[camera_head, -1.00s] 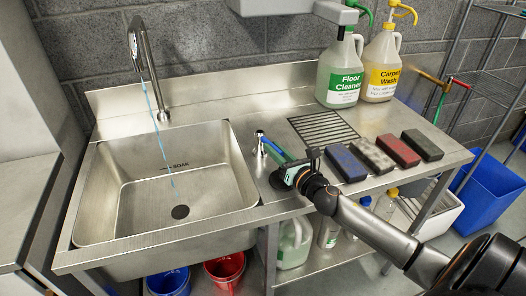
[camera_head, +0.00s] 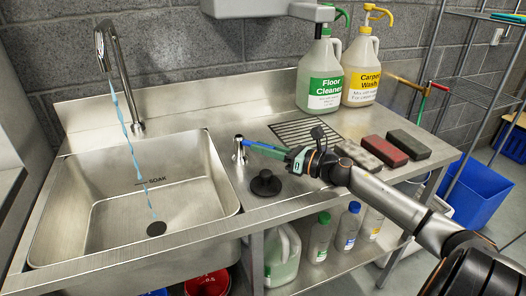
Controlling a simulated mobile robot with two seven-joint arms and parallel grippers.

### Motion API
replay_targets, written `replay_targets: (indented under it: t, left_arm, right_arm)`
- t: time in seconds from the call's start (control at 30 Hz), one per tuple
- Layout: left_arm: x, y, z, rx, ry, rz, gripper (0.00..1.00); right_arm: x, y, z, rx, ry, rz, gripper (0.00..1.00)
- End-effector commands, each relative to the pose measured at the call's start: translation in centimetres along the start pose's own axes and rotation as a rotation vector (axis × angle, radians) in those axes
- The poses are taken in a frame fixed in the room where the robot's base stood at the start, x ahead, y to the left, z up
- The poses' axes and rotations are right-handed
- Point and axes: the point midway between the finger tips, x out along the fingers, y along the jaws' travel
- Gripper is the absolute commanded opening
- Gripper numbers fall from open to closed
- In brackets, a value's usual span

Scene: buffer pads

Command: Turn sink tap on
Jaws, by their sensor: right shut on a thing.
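A tall metal spout (camera_head: 120,75) arches over the steel sink (camera_head: 95,190), and a blue-tinted water stream (camera_head: 130,140) falls from it near the drain. A short metal tap post (camera_head: 239,148) stands on the counter right of the basin, with a slim blue lever (camera_head: 262,146) reaching right. My right gripper (camera_head: 270,151), with green fingers, is shut on the lever; its exact contact is hard to see. My left gripper is out of view.
A black plug-like piece (camera_head: 266,184) sits on the counter below my right gripper. Grey (camera_head: 358,155), red (camera_head: 384,150) and black (camera_head: 410,144) pads lie to the right. Floor Cleaner (camera_head: 320,85) and Carpet Wash (camera_head: 361,75) jugs stand behind.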

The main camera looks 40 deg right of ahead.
Motion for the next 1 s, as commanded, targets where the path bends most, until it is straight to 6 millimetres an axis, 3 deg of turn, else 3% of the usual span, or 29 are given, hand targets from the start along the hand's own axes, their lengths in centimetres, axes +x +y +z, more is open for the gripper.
replay_targets:
  t: [0.2,0.23,0.5,0.83,1.0]
  left_arm:
    - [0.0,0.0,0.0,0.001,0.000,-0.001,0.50]
    - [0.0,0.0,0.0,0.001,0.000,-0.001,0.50]
    - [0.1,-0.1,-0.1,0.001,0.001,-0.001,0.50]
    - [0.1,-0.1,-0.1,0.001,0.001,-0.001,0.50]
    - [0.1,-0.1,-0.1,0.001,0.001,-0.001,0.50]
  right_arm:
    - [0.0,0.0,0.0,0.001,0.000,0.000,0.00]
    - [0.0,0.0,0.0,0.001,0.000,-0.001,0.22]
    - [0.0,0.0,0.0,0.000,0.000,-0.001,0.51]
    - [-0.3,0.0,-0.1,0.001,0.001,-0.001,0.51]
    - [-1.6,0.0,-0.2,0.003,0.002,-0.002,0.51]
